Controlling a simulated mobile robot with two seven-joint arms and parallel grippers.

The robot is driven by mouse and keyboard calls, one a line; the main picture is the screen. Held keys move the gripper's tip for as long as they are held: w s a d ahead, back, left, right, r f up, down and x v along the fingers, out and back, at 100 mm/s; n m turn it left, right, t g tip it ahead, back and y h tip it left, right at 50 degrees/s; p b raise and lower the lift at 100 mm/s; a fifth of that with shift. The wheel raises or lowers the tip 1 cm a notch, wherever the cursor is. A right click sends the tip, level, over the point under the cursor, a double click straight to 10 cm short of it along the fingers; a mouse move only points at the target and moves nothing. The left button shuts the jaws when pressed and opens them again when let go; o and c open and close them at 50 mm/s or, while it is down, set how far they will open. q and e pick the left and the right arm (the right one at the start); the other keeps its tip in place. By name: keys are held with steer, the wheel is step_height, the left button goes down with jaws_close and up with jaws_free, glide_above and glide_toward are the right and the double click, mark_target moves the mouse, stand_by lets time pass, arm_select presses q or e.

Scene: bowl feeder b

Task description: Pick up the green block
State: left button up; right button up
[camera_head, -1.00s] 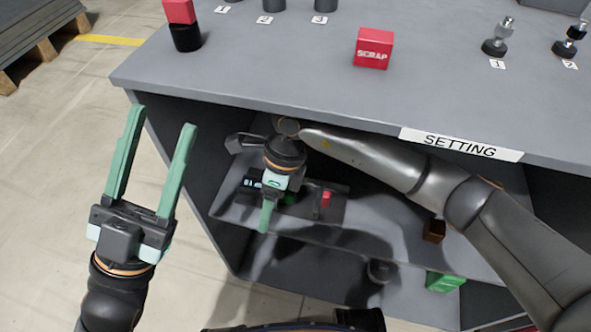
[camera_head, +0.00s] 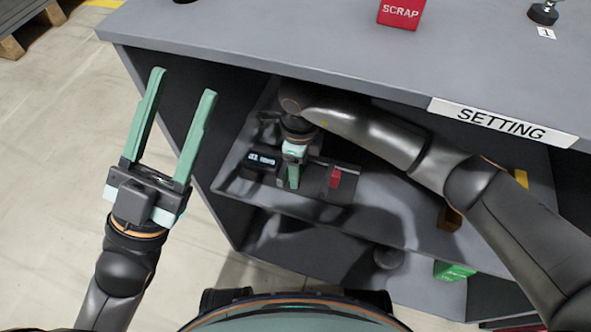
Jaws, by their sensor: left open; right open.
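A green block (camera_head: 455,271) with faint white marking lies on the lower level of the grey cabinet, at the lower right; my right arm passes above and to its left. My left gripper (camera_head: 182,85) is open and empty, raised over the floor to the left of the cabinet. My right gripper (camera_head: 293,184) reaches into the cabinet and points down at the shelf, beside a dark device, well to the left of the green block. Its fingers overlap in this view and I see nothing held between them.
The grey cabinet (camera_head: 257,50) has a top edge with a "SETTING" label (camera_head: 500,119) and a red "SCRAP" box (camera_head: 401,13) on top. On the shelf are a dark device with a display (camera_head: 262,160), a red switch (camera_head: 335,178) and a brown block (camera_head: 449,218).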

steer(key=shift+r, duration=0.1)
steer(key=shift+c, duration=0.2)
jaws_close()
steer(key=shift+r, duration=0.1)
stand_by(0.4)
